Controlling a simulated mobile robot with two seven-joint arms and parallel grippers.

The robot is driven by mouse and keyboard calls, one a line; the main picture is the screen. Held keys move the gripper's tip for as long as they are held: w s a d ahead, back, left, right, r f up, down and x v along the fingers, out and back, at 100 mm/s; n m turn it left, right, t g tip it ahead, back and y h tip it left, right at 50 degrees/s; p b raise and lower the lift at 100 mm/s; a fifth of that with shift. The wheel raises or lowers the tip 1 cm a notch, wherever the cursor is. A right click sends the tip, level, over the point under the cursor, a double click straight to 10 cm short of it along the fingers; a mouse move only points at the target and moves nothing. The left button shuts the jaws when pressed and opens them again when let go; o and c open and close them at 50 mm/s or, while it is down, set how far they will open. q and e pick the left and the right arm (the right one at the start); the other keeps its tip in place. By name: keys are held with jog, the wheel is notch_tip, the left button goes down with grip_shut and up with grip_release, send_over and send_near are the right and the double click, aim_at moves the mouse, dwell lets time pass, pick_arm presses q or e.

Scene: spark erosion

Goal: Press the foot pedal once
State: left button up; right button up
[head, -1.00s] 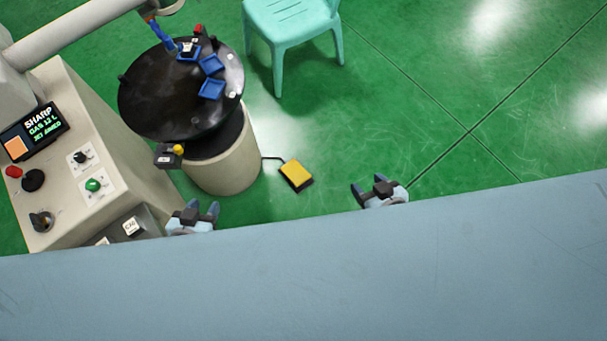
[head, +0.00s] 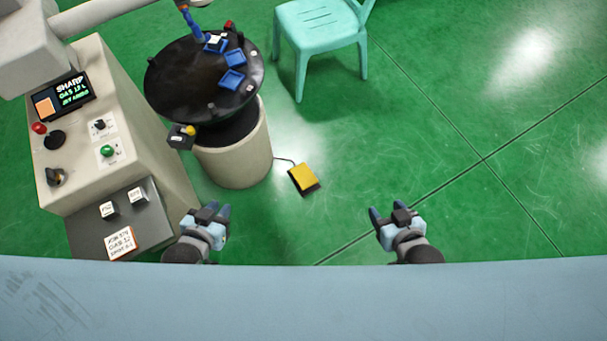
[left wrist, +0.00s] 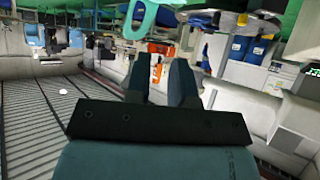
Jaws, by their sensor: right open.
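The foot pedal (head: 304,178) is a yellow pad on a dark base, lying on the green floor just right of the round cream pedestal, with a cable running to the pedestal. My left gripper (head: 218,210) is left of and nearer than the pedal in the head view, apart from it. In the left wrist view its two fingers (left wrist: 163,80) stand apart with nothing between them. My right gripper (head: 388,212) is to the right of the pedal, apart from it, open and empty.
A cream control cabinet (head: 85,170) stands at the left. A black round table (head: 185,85) on the pedestal (head: 240,160) carries blue trays. A turquoise chair (head: 320,25) stands behind. Green floor is clear around the pedal and to the right.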

pick_arm(q)
jog(key=shift+s, duration=0.1)
grip_shut()
jog(key=shift+s+d+f, duration=0.1)
jog(key=shift+s, duration=0.05)
dwell(0.8)
jog(key=shift+d, duration=0.15)
dwell(0.5)
